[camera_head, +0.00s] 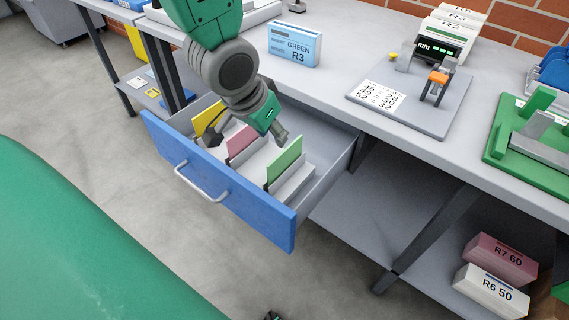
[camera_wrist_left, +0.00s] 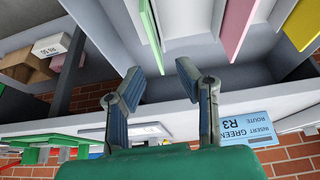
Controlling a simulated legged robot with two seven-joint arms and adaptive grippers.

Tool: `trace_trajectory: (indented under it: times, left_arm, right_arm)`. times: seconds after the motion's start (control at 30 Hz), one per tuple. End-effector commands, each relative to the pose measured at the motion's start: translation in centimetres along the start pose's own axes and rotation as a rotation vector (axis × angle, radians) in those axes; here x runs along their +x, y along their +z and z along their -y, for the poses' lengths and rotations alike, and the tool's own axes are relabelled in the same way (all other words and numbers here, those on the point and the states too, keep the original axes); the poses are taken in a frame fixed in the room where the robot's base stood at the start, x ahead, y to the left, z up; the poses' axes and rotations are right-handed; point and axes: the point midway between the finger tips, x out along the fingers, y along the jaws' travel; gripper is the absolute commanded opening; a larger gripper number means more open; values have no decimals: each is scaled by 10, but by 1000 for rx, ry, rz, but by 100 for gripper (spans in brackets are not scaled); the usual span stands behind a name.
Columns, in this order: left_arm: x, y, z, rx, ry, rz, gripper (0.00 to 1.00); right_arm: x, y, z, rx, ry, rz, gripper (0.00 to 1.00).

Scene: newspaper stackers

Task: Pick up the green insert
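The green insert (camera_head: 285,160) stands upright in a pale holder in the open blue-fronted drawer (camera_head: 238,196), right of the pink insert (camera_head: 242,141) and yellow insert (camera_head: 208,117). My left gripper (camera_head: 280,137) is over the drawer, just behind and above the green insert. In the left wrist view, my left gripper (camera_wrist_left: 160,76) is open with nothing between its fingers. The green insert (camera_wrist_left: 150,24) lies beyond the fingertips there, apart from them. My right gripper cannot be made out.
On the table behind stand a blue-white box marked GREEN R3 (camera_head: 294,45) and a grey fixture plate (camera_head: 425,105). A green fixture (camera_head: 530,140) is at the right. The drawer's right side wall (camera_head: 335,170) is near the insert. Boxes (camera_head: 500,260) lie on the lower shelf.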

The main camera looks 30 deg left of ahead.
Motion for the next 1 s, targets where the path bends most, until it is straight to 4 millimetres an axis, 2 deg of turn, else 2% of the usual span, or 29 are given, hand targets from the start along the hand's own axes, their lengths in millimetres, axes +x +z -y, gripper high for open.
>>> trace_trajectory:
  times: [0.03,0.1,0.37,0.6,0.73,1.0]
  left_arm:
    - [13,1,-1,2,-1,4,29]
    - [22,0,-2,2,-2,3,29]
    - [41,1,0,1,1,0,29]
    - [78,1,1,0,2,2,29]
    - [84,1,0,0,1,0,29]
    - [84,0,-2,1,0,-1,29]
  right_arm:
    - [5,0,0,0,0,0,40]
    - [7,0,0,1,0,0,40]
    - [12,0,0,1,1,-1,40]
    - [24,1,0,1,0,-1,40]
    - [25,1,0,1,0,-1,40]
    - [24,1,0,1,0,-1,40]
